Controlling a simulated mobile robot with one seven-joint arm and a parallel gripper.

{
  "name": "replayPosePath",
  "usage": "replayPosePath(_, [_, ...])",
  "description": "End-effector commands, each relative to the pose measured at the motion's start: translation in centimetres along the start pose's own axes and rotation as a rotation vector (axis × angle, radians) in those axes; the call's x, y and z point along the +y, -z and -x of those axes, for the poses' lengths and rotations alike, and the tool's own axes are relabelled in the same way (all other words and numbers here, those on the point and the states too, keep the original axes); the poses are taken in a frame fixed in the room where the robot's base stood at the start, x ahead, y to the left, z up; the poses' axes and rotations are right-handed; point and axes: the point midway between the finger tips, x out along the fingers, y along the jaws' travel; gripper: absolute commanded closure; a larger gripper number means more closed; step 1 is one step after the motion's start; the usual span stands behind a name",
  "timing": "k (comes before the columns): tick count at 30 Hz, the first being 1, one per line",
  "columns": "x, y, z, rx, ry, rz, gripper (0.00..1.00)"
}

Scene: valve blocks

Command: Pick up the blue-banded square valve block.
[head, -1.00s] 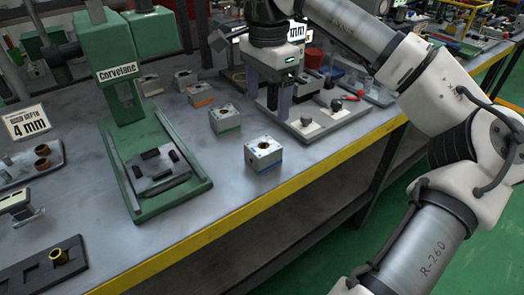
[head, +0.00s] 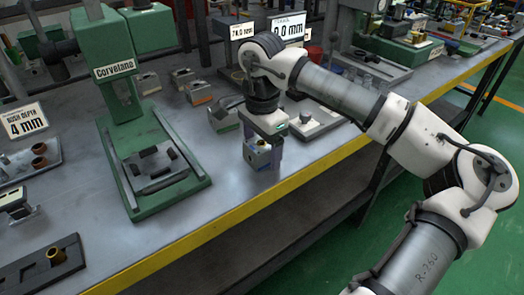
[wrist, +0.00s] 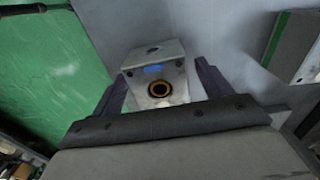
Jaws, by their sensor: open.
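The blue-banded square valve block (head: 257,157) stands on the grey bench, grey with a round bore. In the wrist view the block (wrist: 155,85) shows its blue mark and a dark hole with a brass-coloured ring. My gripper (head: 262,160) is over the block, pointing down, with its purple fingers on either side of it. In the wrist view my gripper (wrist: 160,76) is open, with the block between the fingers and a gap visible on the right side. Whether the left finger touches the block I cannot tell. My gripper hides part of the block in the head view.
A green-marked block (head: 224,121) stands close behind and left of my gripper. An orange-marked block (head: 198,93) is farther back. A green press (head: 150,170) stands to the left. The bench's yellow front edge (head: 235,212) is nearby, with clear bench between.

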Motion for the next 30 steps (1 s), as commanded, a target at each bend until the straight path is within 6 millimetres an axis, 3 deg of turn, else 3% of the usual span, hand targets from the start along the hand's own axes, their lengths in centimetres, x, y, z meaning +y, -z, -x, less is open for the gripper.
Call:
replayPosePath(7, [0.0,0.02,-0.22,0.001,0.0,0.0,0.24])
replayPosePath(21, [-0.01,0.03,-0.11,0.002,0.001,0.0,0.84])
replayPosePath(30, [-0.03,0.04,0.16,0.002,0.002,0.0,0.84])
